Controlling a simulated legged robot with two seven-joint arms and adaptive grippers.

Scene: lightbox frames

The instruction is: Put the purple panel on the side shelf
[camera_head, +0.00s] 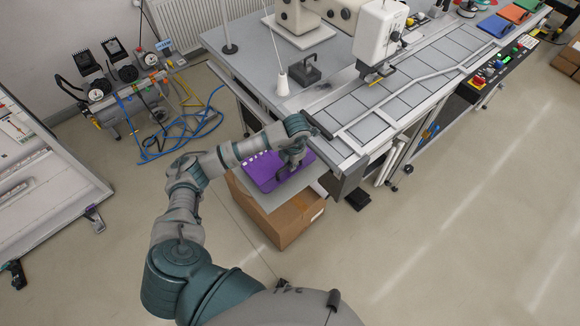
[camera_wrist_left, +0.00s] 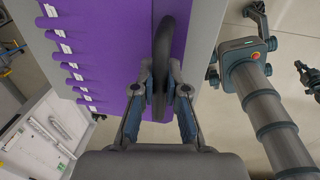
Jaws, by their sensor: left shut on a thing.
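The purple panel (camera_head: 262,172) lies flat over the grey side shelf (camera_head: 299,187) at the near left end of the workbench. In the left wrist view the panel (camera_wrist_left: 112,50) shows a scalloped edge with several white tabs. My left gripper (camera_head: 291,160) is at the panel's right part. In the left wrist view the gripper (camera_wrist_left: 160,95) is shut on the panel's dark curved handle (camera_wrist_left: 166,45). Grey shelf surface (camera_wrist_left: 205,35) shows beside the panel. I cannot tell whether the panel rests fully on it. My right gripper is not in view.
A cardboard box (camera_head: 285,222) stands on the floor under the shelf. The workbench (camera_head: 245,62) carries a conveyor track (camera_head: 395,98) and a white machine (camera_head: 378,35). A compressor with blue hoses (camera_head: 140,90) stands at the back left.

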